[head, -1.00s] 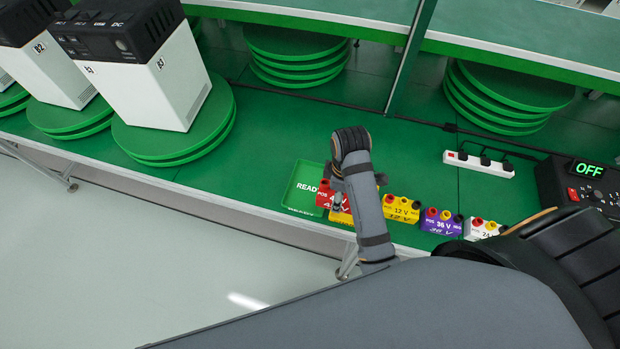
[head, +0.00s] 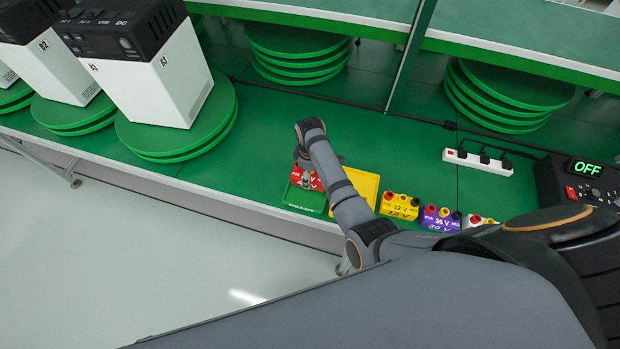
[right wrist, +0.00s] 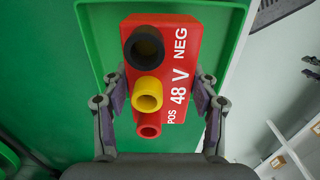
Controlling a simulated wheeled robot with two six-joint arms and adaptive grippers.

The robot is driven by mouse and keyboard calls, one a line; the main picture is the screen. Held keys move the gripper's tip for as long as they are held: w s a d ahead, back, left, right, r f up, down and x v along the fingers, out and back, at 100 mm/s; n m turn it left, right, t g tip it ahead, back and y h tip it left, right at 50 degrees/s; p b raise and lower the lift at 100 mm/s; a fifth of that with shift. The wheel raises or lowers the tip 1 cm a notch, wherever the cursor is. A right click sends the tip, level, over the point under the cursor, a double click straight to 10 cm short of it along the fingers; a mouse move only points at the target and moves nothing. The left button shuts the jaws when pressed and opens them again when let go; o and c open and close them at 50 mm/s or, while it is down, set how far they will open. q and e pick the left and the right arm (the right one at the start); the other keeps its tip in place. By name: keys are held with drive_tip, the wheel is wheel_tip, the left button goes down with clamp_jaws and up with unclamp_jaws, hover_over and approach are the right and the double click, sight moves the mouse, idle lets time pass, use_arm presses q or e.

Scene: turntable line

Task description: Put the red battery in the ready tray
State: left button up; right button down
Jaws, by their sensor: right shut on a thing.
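The red battery (head: 308,180), marked 48 V, is in my right gripper (head: 303,162). In the right wrist view the two fingers press on both sides of the red battery (right wrist: 180,45), and its black, yellow and red terminals face the camera. The green ready tray (head: 303,199) lies under the battery, partly hidden by it and by my arm. The tray's rim (right wrist: 89,40) also shows around the battery in the right wrist view. I cannot tell whether the battery touches the tray floor. My left gripper is out of view.
A yellow tray (head: 364,184) sits just right of the ready tray, partly behind my arm. Yellow (head: 400,206), purple (head: 440,218) and white (head: 478,221) batteries stand further right. A power strip (head: 478,162) lies behind them.

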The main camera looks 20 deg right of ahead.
wheel_tip(320, 180, down, 3)
drive_tip(key=shift+w+r, duration=0.1)
drive_tip(key=shift+r, duration=0.05)
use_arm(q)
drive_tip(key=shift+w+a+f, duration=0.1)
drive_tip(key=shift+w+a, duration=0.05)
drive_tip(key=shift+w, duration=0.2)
use_arm(e)
drive_tip(key=shift+f, duration=0.2)
drive_tip(key=shift+c, duration=1.9)
unclamp_jaws()
drive_tip(key=shift+f, duration=0.1)
